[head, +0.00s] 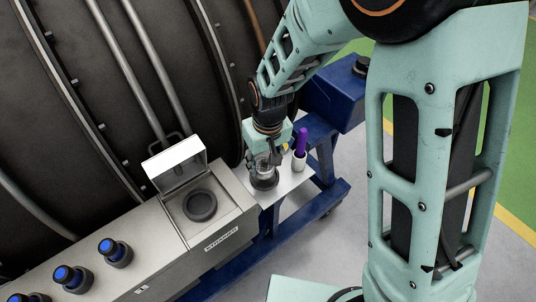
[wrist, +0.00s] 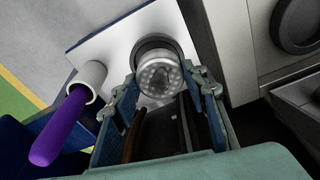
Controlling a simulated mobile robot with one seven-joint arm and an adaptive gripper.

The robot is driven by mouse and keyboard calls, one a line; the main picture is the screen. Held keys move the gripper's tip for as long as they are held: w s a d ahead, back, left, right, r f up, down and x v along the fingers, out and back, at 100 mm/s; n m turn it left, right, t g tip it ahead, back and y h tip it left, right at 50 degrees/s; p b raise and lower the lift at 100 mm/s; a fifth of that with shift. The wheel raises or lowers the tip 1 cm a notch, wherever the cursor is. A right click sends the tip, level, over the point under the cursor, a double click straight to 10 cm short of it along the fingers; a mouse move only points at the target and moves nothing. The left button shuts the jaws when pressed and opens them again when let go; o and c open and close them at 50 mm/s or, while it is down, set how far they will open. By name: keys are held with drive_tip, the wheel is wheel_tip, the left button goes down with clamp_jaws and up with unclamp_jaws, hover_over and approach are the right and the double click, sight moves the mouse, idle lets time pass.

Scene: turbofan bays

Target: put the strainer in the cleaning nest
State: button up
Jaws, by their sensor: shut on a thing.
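The strainer (wrist: 160,78) is a clear and metallic round piece with a perforated face. It sits between the fingers of my gripper (wrist: 165,100), which is shut on it. In the head view my gripper (head: 267,158) points down over a pale plate (head: 291,184). A dark round ring (head: 264,183), which looks like the cleaning nest, is on that plate directly under the strainer. In the wrist view the ring (wrist: 152,43) shows behind the strainer's far edge. I cannot tell whether the strainer is touching the ring or held just above it.
A white cup (head: 299,161) with a purple-handled tool (head: 302,140) stands close right of my gripper. Left is a metal housing (head: 233,218) with a raised lid (head: 175,160) and a dark round port (head: 200,205). Blue-topped caps (head: 115,250) line its left part. A blue frame (head: 325,205) carries the plate.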

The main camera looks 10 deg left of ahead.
sight(265, 163)
drive_tip(key=shift+w+f+b, duration=0.3)
drive_tip(key=shift+w+f, duration=0.05)
drive_tip(key=shift+f, duration=0.15)
drive_tip(key=shift+w+f+b, duration=0.15)
drive_tip(key=shift+f+b, duration=0.85)
drive_tip(key=shift+f, duration=0.55)
drive_tip(key=shift+f, duration=0.2)
drive_tip(key=o, duration=1.2)
drive_tip(key=shift+o, duration=0.2)
drive_tip(key=shift+r, duration=0.2)
drive_tip(key=r, duration=0.8)
drive_tip(key=s+r, duration=0.1)
drive_tip(key=r, duration=0.3)
drive_tip(key=shift+s+d+p, duration=0.1)
drive_tip(key=shift+d+p, duration=0.3)
